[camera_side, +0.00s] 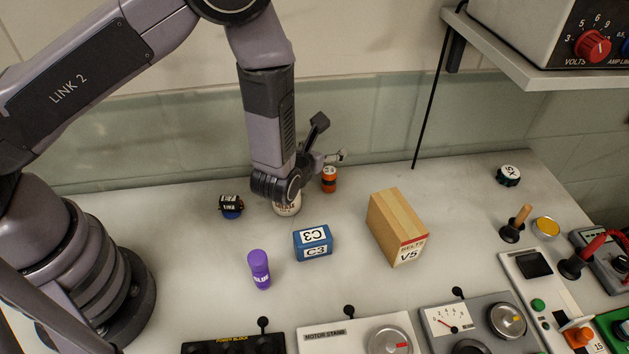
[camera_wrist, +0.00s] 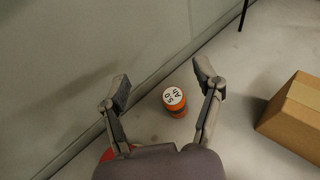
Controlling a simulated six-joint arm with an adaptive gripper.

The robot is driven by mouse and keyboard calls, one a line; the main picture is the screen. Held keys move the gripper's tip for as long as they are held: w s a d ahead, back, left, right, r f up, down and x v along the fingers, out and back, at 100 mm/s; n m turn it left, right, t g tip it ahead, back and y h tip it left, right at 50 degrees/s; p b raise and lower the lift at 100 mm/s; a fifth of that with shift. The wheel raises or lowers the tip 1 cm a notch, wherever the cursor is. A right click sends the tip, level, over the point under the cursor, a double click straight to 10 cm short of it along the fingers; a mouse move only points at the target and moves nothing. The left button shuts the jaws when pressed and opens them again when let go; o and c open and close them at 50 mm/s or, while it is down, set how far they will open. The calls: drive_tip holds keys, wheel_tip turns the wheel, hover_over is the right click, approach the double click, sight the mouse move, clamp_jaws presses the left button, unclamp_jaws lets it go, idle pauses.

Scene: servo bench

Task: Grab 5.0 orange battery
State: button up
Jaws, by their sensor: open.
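The orange battery (camera_side: 329,180) stands upright near the back of the bench, close to the wall. In the wrist view the battery (camera_wrist: 178,110) shows a white round top with dark lettering that seems to read "5.0", and an orange side with a dark band. My gripper (camera_side: 333,138) is open, with its fingers pointing toward the back right, just above and beside the battery in the side view. In the wrist view my gripper (camera_wrist: 160,88) has its fingers spread wide, and the battery lies between them, nearer the right finger. No contact shows.
A cardboard box marked V5 (camera_side: 396,227) stands to the right. A white can (camera_side: 288,207) is partly hidden behind my wrist. The wall is close behind.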

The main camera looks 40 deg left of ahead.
sight(327, 175)
wheel_tip(327, 175, down, 5)
drive_tip(key=shift+f, duration=0.1)
wheel_tip(327, 175, down, 3)
drive_tip(key=shift+r, duration=0.15)
drive_tip(key=shift+x, duration=1.2)
drive_tip(key=shift+w+f, duration=0.2)
drive_tip(key=shift+w, duration=0.1)
clamp_jaws()
